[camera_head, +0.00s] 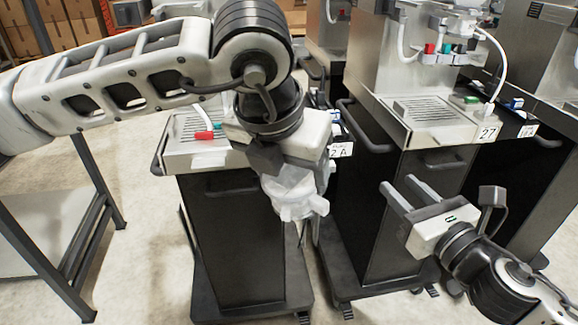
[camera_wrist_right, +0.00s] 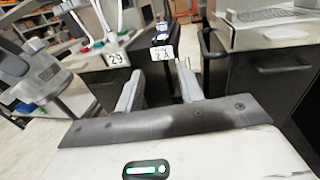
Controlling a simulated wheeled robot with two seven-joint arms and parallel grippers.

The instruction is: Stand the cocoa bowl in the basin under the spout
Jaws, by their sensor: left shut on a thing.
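My left gripper (camera_head: 285,180) points down in front of the left dispenser (camera_head: 230,235). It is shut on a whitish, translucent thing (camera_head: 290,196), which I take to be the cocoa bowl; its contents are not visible. It hangs in the air over the front of the cabinet, lower than the worktop. My right gripper (camera_head: 408,192) is open and empty, in front of the middle dispenser; its two apart fingers also show in the right wrist view (camera_wrist_right: 158,88). The left dispenser's basin (camera_head: 180,150) is partly hidden by my left arm. The middle dispenser's grated basin (camera_head: 425,110) is empty.
The middle dispenser carries a "27" tag (camera_head: 488,133) and a white hose (camera_head: 497,62). A "2A" tag (camera_head: 341,150) stands between the two dispensers. A grey table (camera_head: 45,225) is at the left. In the right wrist view a "29" tag (camera_wrist_right: 117,58) shows. Open floor lies at the lower left.

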